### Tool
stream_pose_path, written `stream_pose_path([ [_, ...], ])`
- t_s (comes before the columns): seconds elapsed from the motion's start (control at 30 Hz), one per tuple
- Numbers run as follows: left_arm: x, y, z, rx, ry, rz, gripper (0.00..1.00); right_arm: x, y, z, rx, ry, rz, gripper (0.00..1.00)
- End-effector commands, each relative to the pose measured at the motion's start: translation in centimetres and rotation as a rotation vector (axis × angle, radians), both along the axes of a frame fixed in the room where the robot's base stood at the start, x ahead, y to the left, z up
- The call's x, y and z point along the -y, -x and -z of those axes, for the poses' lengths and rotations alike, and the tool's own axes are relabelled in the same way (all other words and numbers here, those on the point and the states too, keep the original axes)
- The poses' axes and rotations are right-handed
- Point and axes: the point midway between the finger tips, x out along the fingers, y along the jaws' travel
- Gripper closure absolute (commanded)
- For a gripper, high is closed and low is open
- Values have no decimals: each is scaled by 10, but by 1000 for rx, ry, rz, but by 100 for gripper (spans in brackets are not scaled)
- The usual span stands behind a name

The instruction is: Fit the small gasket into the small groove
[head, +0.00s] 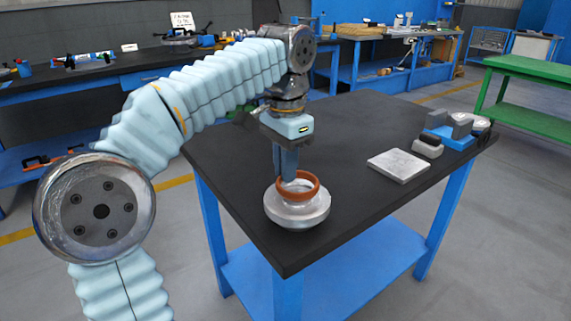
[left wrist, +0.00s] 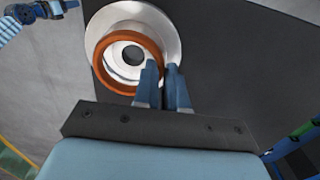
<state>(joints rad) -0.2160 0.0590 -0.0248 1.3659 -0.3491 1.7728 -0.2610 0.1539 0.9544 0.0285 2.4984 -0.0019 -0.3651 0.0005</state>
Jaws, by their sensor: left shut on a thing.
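The flanged shell (head: 297,212) is a round silver metal part standing on the dark table top near its front edge. In the left wrist view the shell (left wrist: 172,29) shows its pale flange and a dark centre opening. The small gasket (head: 313,190) is an orange-brown ring above the shell's top. In the left wrist view the gasket (left wrist: 97,62) sits off-centre over the shell, toward the lower left. My left gripper (head: 288,178) points down and is shut on the gasket's rim; its fingers (left wrist: 163,85) also show in the left wrist view. The small groove cannot be made out.
A pale square plate (head: 399,166) lies on the table (head: 345,130) to the right. Behind it are a blue block holder (head: 450,136) and small grey blocks at the far right corner. The table between shell and plate is clear.

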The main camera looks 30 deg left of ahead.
Motion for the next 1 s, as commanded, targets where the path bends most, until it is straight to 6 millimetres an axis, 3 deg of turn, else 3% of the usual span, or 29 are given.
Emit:
stream_pose_path([
  [0.9, 0, 0, 23, 1, 0, 0, 100, 0, 0, 17, 0, 0, 0, 57],
  [0.93, 0, 0, 22, 1, 0, 0, 86, 0, 0, 16, 0, 0, 0, 57],
  [1.0, 0, 0, 22, 1, 0, 0, 75, 0, 0, 16, 0, 0, 0, 57],
])
